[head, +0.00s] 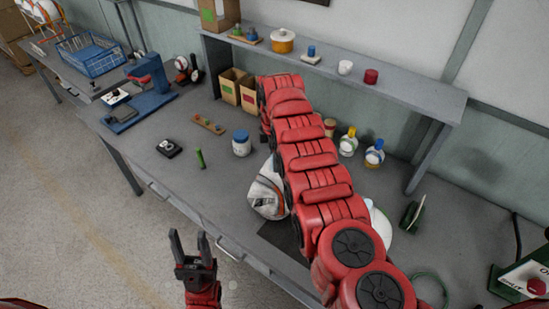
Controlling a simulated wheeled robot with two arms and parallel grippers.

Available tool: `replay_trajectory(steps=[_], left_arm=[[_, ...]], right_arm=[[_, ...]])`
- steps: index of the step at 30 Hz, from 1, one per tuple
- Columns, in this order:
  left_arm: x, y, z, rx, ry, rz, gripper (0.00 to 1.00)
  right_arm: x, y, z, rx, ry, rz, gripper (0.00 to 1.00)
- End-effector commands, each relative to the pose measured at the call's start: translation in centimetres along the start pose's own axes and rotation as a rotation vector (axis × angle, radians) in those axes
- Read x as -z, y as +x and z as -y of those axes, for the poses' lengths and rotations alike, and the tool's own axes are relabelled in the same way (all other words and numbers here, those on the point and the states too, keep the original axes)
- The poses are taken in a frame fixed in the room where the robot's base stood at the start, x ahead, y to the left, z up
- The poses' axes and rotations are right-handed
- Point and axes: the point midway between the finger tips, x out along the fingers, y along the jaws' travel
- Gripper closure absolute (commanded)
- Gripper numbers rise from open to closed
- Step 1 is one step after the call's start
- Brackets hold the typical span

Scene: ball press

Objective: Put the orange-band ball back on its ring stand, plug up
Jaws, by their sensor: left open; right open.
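A white ball with an orange and dark band (266,192) rests on the workbench, its right side hidden behind my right arm. I cannot see its plug or tell which way up it is. My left gripper (188,236) is open and empty, in front of the bench edge and well left of the ball. My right arm reaches across the bench over the ball; its gripper is hidden behind the arm. A thin green ring (431,276) lies at the lower right; I cannot tell if it is the ring stand.
A white rounded object (379,219) is partly hidden right of my arm. A dark mat (276,240) lies by the ball. A raised shelf (400,86) runs along the back.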

Motion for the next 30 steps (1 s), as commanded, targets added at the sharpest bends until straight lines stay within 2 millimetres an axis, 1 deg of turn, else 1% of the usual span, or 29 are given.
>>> replay_trajectory(steps=[5,9,10,17,19,21,24,27,30], left_arm=[[-0.3,-1.6,-0.1,0.000,0.000,0.000,0.50],[-0.5,-3.0,-0.1,0.000,0.000,0.000,0.50],[-0.5,-2.9,-0.1,0.000,0.000,0.000,0.50],[-0.7,-3.9,-0.2,0.000,0.000,0.000,0.50],[-0.3,-1.9,-0.1,0.000,0.000,0.001,0.50],[-0.1,-0.8,0.0,0.000,0.000,-0.001,0.50],[0.0,0.2,0.0,0.000,0.000,0.000,0.50],[0.1,0.8,0.0,0.000,0.000,0.000,0.50],[0.2,1.1,0.1,0.000,0.000,0.000,0.50]], right_arm=[[0.0,-2.3,-0.2,-0.010,0.000,-0.001,0.39],[-0.1,-4.6,-0.1,-0.006,0.001,0.000,0.39],[-0.1,-5.1,-0.1,-0.004,0.001,-0.001,0.39],[-0.1,-7.0,-0.1,-0.004,0.001,0.001,0.39],[-0.2,-9.0,-0.1,-0.002,0.002,0.002,0.39],[-0.2,-10.2,-0.1,-0.003,0.001,0.002,0.39],[0.0,-11.3,0.0,-0.001,0.000,0.001,0.39],[0.0,-11.8,0.0,-0.001,0.001,0.001,0.39],[0.0,-12.0,0.0,-0.001,0.001,0.001,0.39]])
